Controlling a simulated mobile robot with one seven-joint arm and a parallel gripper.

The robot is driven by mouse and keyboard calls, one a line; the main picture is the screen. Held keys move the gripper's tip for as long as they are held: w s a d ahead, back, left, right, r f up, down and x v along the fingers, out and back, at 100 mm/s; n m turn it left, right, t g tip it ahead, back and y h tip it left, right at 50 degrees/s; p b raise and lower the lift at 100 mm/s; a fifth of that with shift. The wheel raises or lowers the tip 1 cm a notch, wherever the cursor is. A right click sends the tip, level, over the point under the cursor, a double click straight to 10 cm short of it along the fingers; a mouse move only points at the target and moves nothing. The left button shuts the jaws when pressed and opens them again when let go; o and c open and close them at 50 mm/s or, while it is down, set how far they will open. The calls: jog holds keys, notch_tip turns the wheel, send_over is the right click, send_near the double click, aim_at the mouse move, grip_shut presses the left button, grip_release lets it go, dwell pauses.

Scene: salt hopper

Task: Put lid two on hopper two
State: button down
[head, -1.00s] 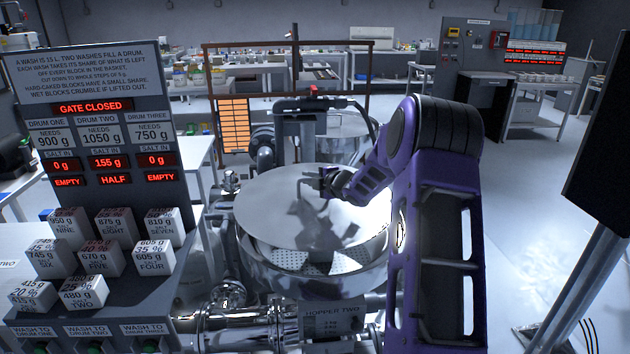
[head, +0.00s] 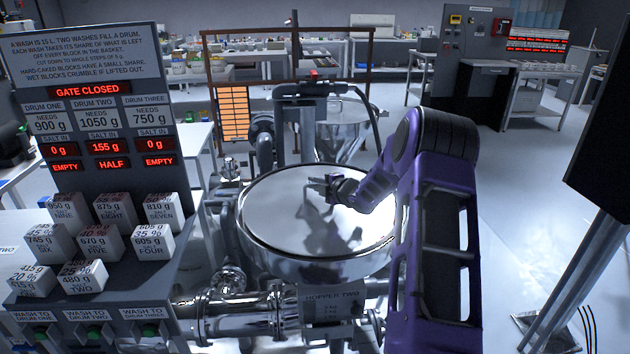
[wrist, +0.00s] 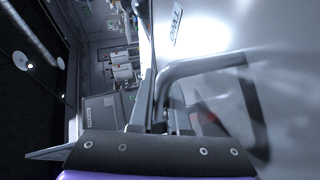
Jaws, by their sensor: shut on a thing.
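Lid two (head: 290,215) is a round, shiny metal disc with a bent handle (head: 314,187). It lies across the top of hopper two (head: 330,268), a round steel vessel with its name plate on the front; the lid covers the mouth and the basket inside is hidden. My gripper (head: 328,188) is shut on the handle above the lid's middle right. In the wrist view the handle (wrist: 205,66) runs close in front of my gripper, with the pale lid surface (wrist: 215,30) beyond it. The exact fit at the far rim cannot be told.
A sign panel (head: 95,100) with salt blocks (head: 100,240) on a stepped stand is at left, close to the hopper. Pipes (head: 240,318) run below. A brown frame (head: 285,45) stands behind.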

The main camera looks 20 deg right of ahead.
jog(key=shift+f+b, duration=0.45)
jog(key=shift+b, duration=0.1)
dwell(0.6)
